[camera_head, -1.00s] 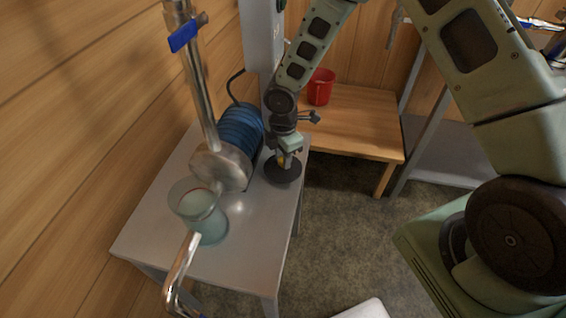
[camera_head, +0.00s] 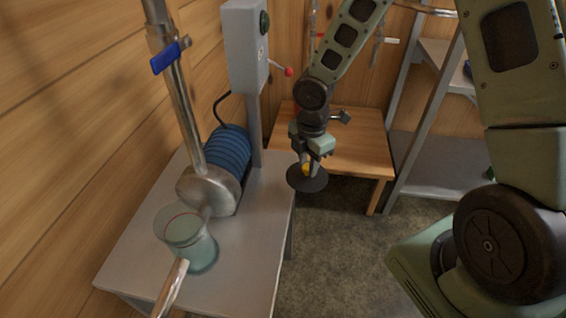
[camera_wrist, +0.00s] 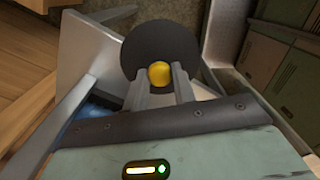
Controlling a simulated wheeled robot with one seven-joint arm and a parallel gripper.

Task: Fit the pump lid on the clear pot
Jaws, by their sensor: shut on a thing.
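My gripper (camera_head: 307,165) is shut on the yellow knob of the lid, a dark round disc (camera_head: 307,182). The lid hangs just past the right edge of the metal table, with floor seen below it. In the wrist view the yellow knob (camera_wrist: 159,74) sits between my fingertips, in front of the dark disc (camera_wrist: 160,42). The clear pot (camera_head: 190,243) stands at the front of the table, to the left of and nearer than my gripper. It is open at the top and looks pale green-blue. A metal spout crosses near its front.
The grey table (camera_head: 250,215) has bare room right of the pot. A blue ribbed pump motor (camera_head: 230,153) and a vertical pipe with a blue valve handle (camera_head: 169,57) stand behind the pot. A grey post-mounted box (camera_head: 243,45) and a wooden bench (camera_head: 350,150) are farther back.

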